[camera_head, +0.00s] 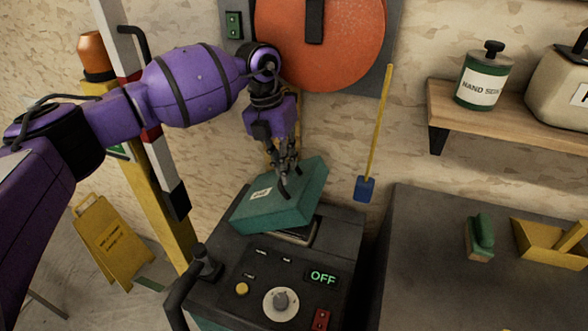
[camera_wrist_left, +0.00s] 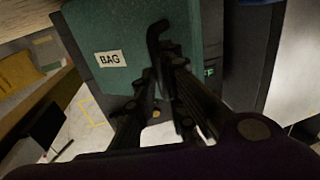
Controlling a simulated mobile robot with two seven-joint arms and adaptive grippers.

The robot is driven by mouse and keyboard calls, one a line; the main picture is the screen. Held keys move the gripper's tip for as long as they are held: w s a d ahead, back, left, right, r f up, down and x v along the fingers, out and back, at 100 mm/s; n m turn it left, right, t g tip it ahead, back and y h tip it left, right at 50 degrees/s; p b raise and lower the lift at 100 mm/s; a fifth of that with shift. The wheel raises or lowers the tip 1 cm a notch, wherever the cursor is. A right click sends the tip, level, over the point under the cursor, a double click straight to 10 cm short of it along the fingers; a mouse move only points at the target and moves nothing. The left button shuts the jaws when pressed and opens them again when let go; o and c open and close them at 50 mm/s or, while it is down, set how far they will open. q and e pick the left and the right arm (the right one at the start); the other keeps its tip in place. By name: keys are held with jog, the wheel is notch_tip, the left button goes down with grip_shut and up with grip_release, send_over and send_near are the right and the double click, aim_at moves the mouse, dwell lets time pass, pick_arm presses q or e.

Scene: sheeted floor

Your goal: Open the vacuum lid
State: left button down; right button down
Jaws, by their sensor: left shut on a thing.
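The vacuum (camera_head: 262,262) is a dark box-shaped machine with a control panel and a green OFF display (camera_head: 322,278). Its teal lid (camera_head: 283,206) is raised and tilted over a lighter opening at the back of the top. In the left wrist view the lid (camera_wrist_left: 110,30) carries a white BAG label. My left gripper (camera_head: 284,183) is at the upper face of the lid, shut on its dark handle (camera_wrist_left: 158,42). The fingers hide part of the handle. My right gripper shows in neither view.
A dark counter (camera_head: 440,265) stands at right with a green brush (camera_head: 481,232) and a yellow tray (camera_head: 548,242). A wooden shelf (camera_head: 510,116) is above it. A yellow floor sign (camera_head: 112,240) and a yellow post (camera_head: 160,205) stand at left. A black handle (camera_head: 185,285) sticks out from the vacuum's left side.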

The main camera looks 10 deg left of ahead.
pick_arm(q)
jog(key=shift+a+f, duration=0.2)
jog(key=shift+a, duration=0.5)
jog(key=shift+f, duration=0.2)
jog(key=c, duration=1.9)
grip_release()
jog(key=shift+c, duration=0.2)
jog(key=shift+o, duration=0.4)
jog(key=shift+w+a, duration=0.1)
jog(key=shift+d+r, duration=0.2)
jog(key=shift+r, duration=0.05)
jog(key=shift+d, duration=0.1)
